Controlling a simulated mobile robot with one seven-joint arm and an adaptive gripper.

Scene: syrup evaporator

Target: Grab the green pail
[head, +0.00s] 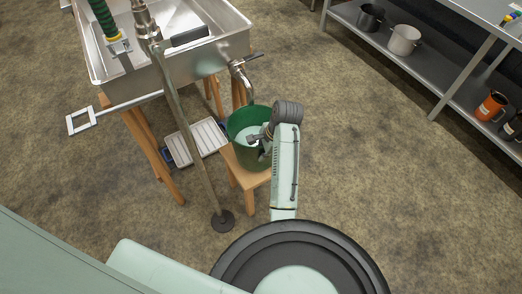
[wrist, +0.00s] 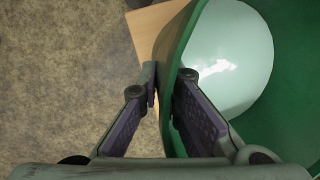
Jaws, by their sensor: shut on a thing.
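The green pail (head: 242,119) stands on a small wooden stool (head: 251,179) below the spout of the steel evaporator pan. Pale liquid or a pale bottom shows inside the pail. In the wrist view the pail's rim and wall (wrist: 177,40) run between my fingers. My gripper (head: 258,138) reaches in at the pail's right side in the head view. In the wrist view my gripper (wrist: 164,88) is shut on the pail's wall, one finger outside and one inside. My arm hides part of the pail's near right side.
The steel pan (head: 205,60) with its spout (head: 241,75) stands close above the pail. A pole (head: 190,140) with a round foot stands left of the stool. A shelf (head: 395,50) with pots is at upper right. Floor on the right is clear.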

